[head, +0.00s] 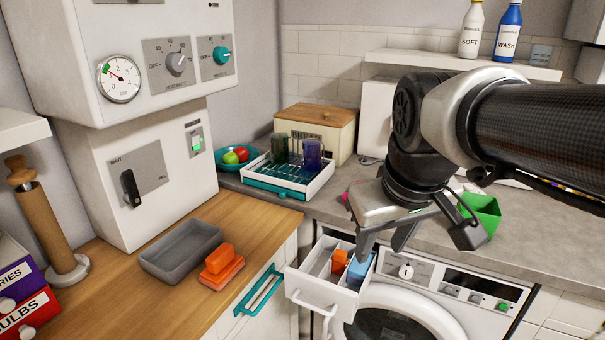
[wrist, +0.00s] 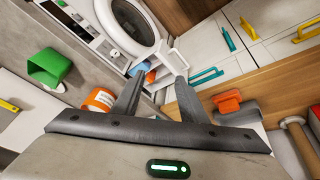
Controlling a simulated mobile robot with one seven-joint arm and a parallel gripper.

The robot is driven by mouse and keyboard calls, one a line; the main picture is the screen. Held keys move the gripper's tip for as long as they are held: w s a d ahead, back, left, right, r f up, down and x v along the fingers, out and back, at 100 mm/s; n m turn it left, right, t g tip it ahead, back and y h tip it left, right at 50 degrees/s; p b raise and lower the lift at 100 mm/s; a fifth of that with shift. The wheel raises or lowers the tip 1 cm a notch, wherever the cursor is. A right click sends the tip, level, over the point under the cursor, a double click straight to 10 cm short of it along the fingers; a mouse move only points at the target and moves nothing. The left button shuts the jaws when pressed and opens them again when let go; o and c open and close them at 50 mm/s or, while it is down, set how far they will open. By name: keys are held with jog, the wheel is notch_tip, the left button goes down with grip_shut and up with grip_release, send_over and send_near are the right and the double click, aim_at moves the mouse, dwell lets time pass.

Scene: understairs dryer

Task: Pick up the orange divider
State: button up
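An orange upright piece (head: 339,261) stands in the open white drawer (head: 322,300), beside a blue piece (head: 358,270); it looks like the divider. A second orange object (head: 221,266), a stacked block shape, sits on the wooden counter and also shows in the wrist view (wrist: 228,103). My gripper (head: 414,240) is open and empty, above and to the right of the drawer in the head view.
A washing machine (head: 400,315) is below the grey worktop. A green container (head: 482,214) stands near my gripper. An orange tub (wrist: 98,98) shows in the wrist view. A grey tray (head: 182,251) sits on the wooden counter, and a white tray (head: 310,186) is behind.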

jog(key=w+n+g+p, duration=0.2)
jog(key=w+n, duration=0.2)
jog(key=w, duration=0.9)
jog(key=n+g+p, duration=0.2)
jog(key=n+g, duration=0.1)
jog(key=n, duration=0.3)
send_over(341, 252)
notch_tip(341, 252, down, 11)
notch_tip(341, 252, down, 11)
jog(key=shift+r+b, duration=0.2)
jog(key=shift+b, duration=0.55)
jog(key=shift+f+b, duration=0.5)
jog(key=shift+f, duration=2.95)
grip_shut()
